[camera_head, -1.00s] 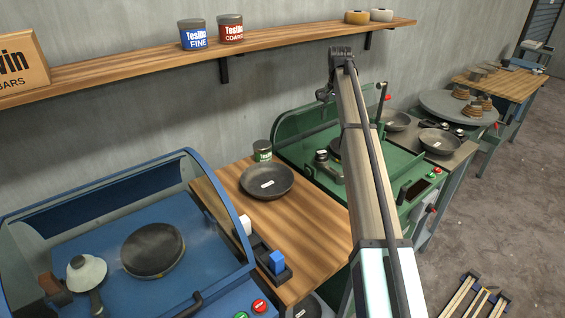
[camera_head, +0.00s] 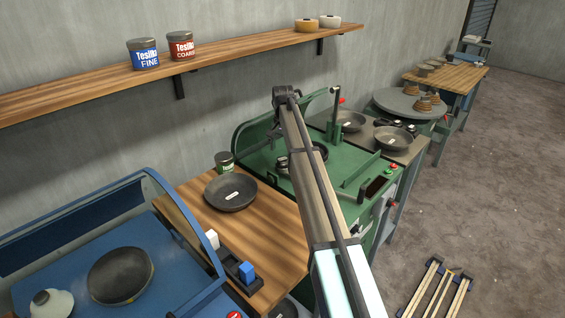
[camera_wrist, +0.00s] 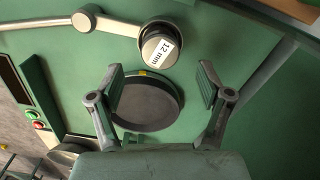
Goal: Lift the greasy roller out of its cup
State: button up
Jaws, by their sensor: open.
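In the wrist view, a grey cylinder labelled "12 mm" (camera_wrist: 161,45), which looks like the roller, sits at the end of a pale lever (camera_wrist: 110,23) on the green machine (camera_wrist: 225,32). I cannot tell its cup apart from it, nor see any grease. My gripper (camera_wrist: 163,73) is open and empty, its two fingers spread on either side of a dark round disc (camera_wrist: 145,105). The labelled cylinder lies just beyond the fingertips, between their lines. In the head view, my arm crosses in front of the green machine (camera_head: 362,172); my gripper cannot be made out there.
A wooden bench with a dark pan (camera_head: 230,193) and a green tin (camera_head: 225,162) stands left of the machine. A blue machine (camera_head: 70,285) is at lower left. Pans (camera_head: 393,139) stand behind at right. Red and green buttons (camera_wrist: 38,119) are at the machine's edge.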

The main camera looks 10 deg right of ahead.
aim_at(283, 159)
jog(key=shift+s+a+f+p, duration=0.1)
jog(key=shift+f+p, duration=1)
jog(key=shift+f, duration=1.6)
jog(key=shift+r, duration=0.1)
grip_shut()
